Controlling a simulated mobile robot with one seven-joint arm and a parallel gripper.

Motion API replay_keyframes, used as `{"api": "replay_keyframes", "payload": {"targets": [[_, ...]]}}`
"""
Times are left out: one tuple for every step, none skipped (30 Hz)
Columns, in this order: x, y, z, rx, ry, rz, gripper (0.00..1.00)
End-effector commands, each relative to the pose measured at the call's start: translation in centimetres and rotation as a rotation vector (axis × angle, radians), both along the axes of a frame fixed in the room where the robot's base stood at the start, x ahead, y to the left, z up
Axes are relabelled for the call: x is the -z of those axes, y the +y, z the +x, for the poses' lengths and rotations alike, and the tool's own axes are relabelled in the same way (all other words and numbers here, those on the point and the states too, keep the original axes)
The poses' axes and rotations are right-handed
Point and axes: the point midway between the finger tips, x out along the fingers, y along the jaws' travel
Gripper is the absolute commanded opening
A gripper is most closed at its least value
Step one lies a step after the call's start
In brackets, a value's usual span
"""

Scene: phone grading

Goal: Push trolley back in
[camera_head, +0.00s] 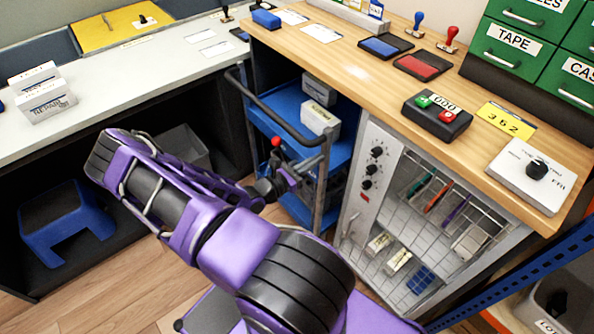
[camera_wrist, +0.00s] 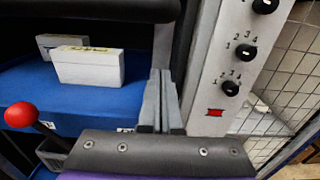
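The trolley stands under the left end of the wooden bench, with blue shelves (camera_head: 282,117) and a dark tubular handle (camera_head: 290,128). The handle and front post stick out past the bench front. In the wrist view the blue shelf (camera_wrist: 90,100) and the dark handle bar (camera_wrist: 90,10) are close ahead. My gripper (camera_head: 298,170) is in front of the trolley, beside its front post. In the wrist view my gripper's grey fingers (camera_wrist: 160,75) are together with nothing visible between them. Their tips are near the post; contact cannot be told.
White boxes (camera_head: 320,118) sit on the trolley's shelf. A red-knobbed lever (camera_head: 276,142) is by my gripper. A grey cabinet (camera_head: 372,165) with dials stands right of the trolley. A blue step stool (camera_head: 65,220) is under the left counter. Wooden floor (camera_head: 110,280) is clear at lower left.

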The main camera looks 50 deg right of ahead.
Motion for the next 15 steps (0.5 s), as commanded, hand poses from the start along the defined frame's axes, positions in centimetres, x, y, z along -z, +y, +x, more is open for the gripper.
{"api": "replay_keyframes", "payload": {"targets": [[-0.1,-1.4,-0.5,0.003,0.003,-0.002,0.00],[-0.1,-2.1,-0.7,0.004,0.002,-0.003,0.00],[-0.1,-3.1,-0.9,0.003,0.002,-0.003,0.00],[-0.1,-3.7,-1.0,0.003,0.001,-0.002,0.00],[-0.1,-4.4,-1.2,0.003,0.001,-0.002,0.00],[-0.1,-5.2,-1.4,0.003,0.002,-0.001,0.00],[0.0,-5.7,-1.5,0.002,0.002,-0.001,0.00],[-0.1,-6.2,-1.6,0.002,0.001,-0.002,0.00],[0.0,-6.9,-1.8,0.003,0.000,-0.001,0.00],[0.0,-7.3,-1.9,0.002,0.000,0.000,0.00],[0.0,-7.7,-1.9,0.001,0.000,-0.001,0.00],[0.0,-8.2,-2.1,0.001,0.000,-0.001,0.00],[0.0,-8.5,-2.2,0.002,0.000,-0.001,0.00],[0.0,-8.8,-2.2,0.001,0.000,0.000,0.00],[0.0,-9.1,-2.2,0.001,0.000,0.001,0.00]]}}
